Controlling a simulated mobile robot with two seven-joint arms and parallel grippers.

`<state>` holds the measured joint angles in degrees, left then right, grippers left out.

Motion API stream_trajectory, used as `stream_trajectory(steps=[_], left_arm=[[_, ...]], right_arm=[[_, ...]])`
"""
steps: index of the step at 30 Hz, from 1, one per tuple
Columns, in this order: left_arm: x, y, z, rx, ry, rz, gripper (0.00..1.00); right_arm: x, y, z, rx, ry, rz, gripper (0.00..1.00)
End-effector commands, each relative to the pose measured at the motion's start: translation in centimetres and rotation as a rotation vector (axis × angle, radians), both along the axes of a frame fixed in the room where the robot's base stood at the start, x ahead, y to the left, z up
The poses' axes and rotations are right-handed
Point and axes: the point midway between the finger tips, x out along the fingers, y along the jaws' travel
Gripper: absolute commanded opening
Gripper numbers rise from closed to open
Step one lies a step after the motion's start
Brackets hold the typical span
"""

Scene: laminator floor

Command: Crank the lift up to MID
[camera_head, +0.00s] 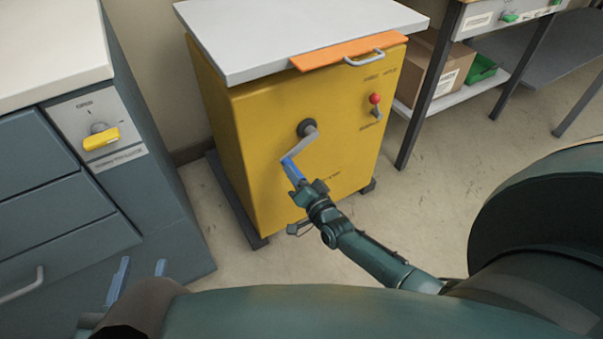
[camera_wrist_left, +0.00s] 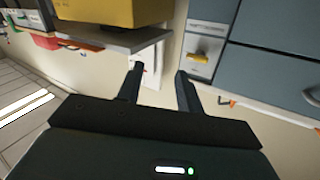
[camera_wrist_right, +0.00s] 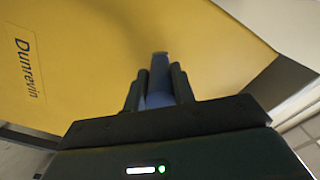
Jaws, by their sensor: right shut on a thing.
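The lift is a yellow cabinet (camera_head: 270,170) with a pale grey top (camera_head: 300,30). Its crank has a grey arm (camera_head: 301,145) that points down and left from a dark hub (camera_head: 307,128), ending in a blue handle (camera_head: 291,170). My right gripper (camera_head: 303,186) is shut on the blue handle; in the right wrist view the handle (camera_wrist_right: 158,90) lies between the two fingers. My left gripper (camera_head: 141,268) is open and empty, low at the left; its spread fingers show in the left wrist view (camera_wrist_left: 158,78). I cannot read a MID mark.
A red-knobbed lever (camera_head: 375,99) and an orange strip with a handle (camera_head: 345,52) are on the lift's front. A blue-grey drawer cabinet (camera_head: 60,200) with a yellow switch (camera_head: 101,138) stands left. A bench (camera_head: 440,80) with a box stands right.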

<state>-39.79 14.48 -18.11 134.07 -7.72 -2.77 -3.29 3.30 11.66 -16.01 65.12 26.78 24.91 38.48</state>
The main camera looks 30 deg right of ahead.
Motion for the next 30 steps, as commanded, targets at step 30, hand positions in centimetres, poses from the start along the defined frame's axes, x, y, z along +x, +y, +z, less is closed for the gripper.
stream_trajectory(steps=[30], left_arm=[[-1.0,1.1,0.1,0.022,0.332,0.041,0.36]], right_arm=[[-0.1,0.5,9.0,0.881,0.069,0.001,0.0]])
